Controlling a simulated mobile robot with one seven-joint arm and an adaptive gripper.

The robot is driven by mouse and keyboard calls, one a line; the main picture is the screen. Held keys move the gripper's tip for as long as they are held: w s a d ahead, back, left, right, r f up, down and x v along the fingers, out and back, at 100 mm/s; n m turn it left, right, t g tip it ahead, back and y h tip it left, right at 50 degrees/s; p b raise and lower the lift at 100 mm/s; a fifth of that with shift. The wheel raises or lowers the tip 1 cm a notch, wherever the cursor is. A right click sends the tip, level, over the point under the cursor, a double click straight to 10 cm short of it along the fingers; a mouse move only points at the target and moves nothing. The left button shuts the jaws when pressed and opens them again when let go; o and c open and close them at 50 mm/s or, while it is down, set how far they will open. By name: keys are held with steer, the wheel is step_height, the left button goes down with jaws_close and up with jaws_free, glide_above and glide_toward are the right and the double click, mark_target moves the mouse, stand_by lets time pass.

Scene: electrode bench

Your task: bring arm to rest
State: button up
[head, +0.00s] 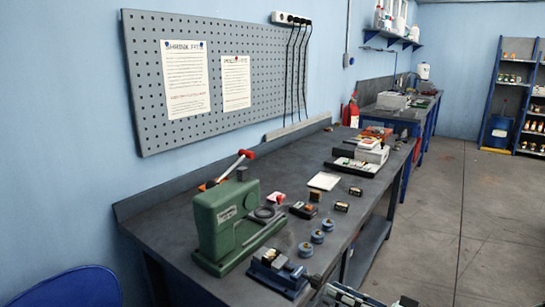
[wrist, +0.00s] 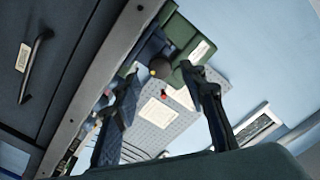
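My gripper (wrist: 163,84) shows in the wrist view with its two dark fingers spread apart. Nothing is held between them. Past the fingers, the tilted wrist view shows the bench edge (wrist: 100,85), the green press (wrist: 183,38) and the grey pegboard (wrist: 185,118). The gripper appears to be low, in front of the bench and clear of it. In the head view, only some dark and pale parts show at the bottom edge, and I cannot tell if they are my arm.
The dark bench (head: 180,212) carries the green press (head: 225,222), a blue fixture (head: 278,272), several blue round pieces, small boxes and a white pad (head: 323,181). A blue chair (head: 75,288) stands at lower left. The floor (head: 465,220) at right is clear.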

steer(key=shift+s+d, duration=0.2)
steer(key=shift+d, duration=0.05)
